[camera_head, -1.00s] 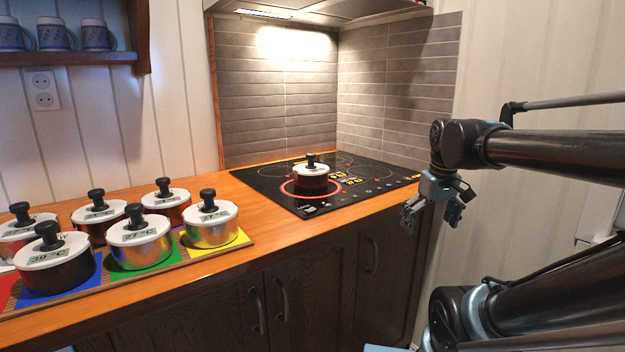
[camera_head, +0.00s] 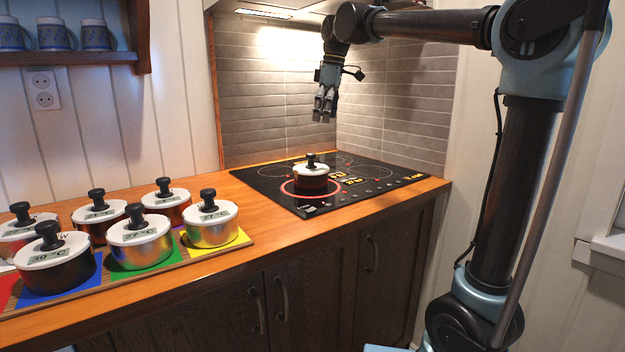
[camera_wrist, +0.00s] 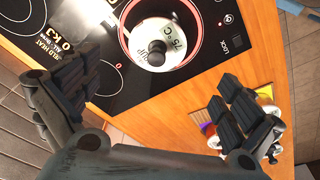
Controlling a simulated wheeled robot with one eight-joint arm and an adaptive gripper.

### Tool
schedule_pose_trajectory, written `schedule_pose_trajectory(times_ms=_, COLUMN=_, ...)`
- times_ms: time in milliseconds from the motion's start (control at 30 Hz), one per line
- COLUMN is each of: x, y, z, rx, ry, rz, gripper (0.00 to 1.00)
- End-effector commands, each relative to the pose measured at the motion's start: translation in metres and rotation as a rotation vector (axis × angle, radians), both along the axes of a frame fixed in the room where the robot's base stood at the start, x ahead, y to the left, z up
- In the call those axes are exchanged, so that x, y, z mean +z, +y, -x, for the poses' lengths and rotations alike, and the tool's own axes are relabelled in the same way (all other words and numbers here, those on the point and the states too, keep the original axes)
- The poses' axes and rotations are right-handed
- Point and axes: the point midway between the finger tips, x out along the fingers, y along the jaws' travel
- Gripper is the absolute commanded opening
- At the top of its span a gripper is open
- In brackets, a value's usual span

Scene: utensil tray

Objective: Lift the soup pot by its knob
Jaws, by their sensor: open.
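A dark reddish pot with a white lid and a black knob, which I take as the soup pot (camera_head: 311,182), stands on the cooktop inside a red-lit ring. The wrist view shows the pot's white lid (camera_wrist: 152,35) from above, marked 75 °C, with the black knob (camera_wrist: 156,51). My gripper (camera_head: 324,112) points down, above and slightly right of the pot, clear of it. In the wrist view my gripper (camera_wrist: 165,98) has its two fingers wide apart with nothing between them, and the pot is beyond them near the top edge.
Several similar lidded pots (camera_head: 140,241) stand on coloured squares on the counter at left. The black cooktop (camera_head: 376,184) surrounds the pot, with free room around it. A range hood (camera_head: 290,8) hangs above, near my arm. Blue mugs (camera_head: 97,36) sit on a shelf.

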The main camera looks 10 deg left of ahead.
Motion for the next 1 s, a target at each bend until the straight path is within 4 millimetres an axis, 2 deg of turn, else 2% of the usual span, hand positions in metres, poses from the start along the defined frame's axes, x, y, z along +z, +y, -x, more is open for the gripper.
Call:
schedule_pose_trajectory(times_ms=33, x=0.004, y=0.010, z=0.000, rx=0.026, ry=0.000, rz=0.000, gripper=1.00)
schedule_pose_trajectory(times_ms=100, x=0.007, y=0.018, z=0.000, rx=0.051, ry=0.000, rz=-0.001, gripper=1.00)
schedule_pose_trajectory(times_ms=267, x=-0.001, y=0.025, z=-0.001, rx=0.069, ry=0.001, rz=-0.001, gripper=1.00)
schedule_pose_trajectory(times_ms=800, x=-0.091, y=0.038, z=0.001, rx=0.067, ry=0.001, rz=-0.001, gripper=1.00)
schedule_pose_trajectory(times_ms=1000, x=-0.110, y=0.040, z=0.001, rx=0.067, ry=0.001, rz=-0.001, gripper=1.00)
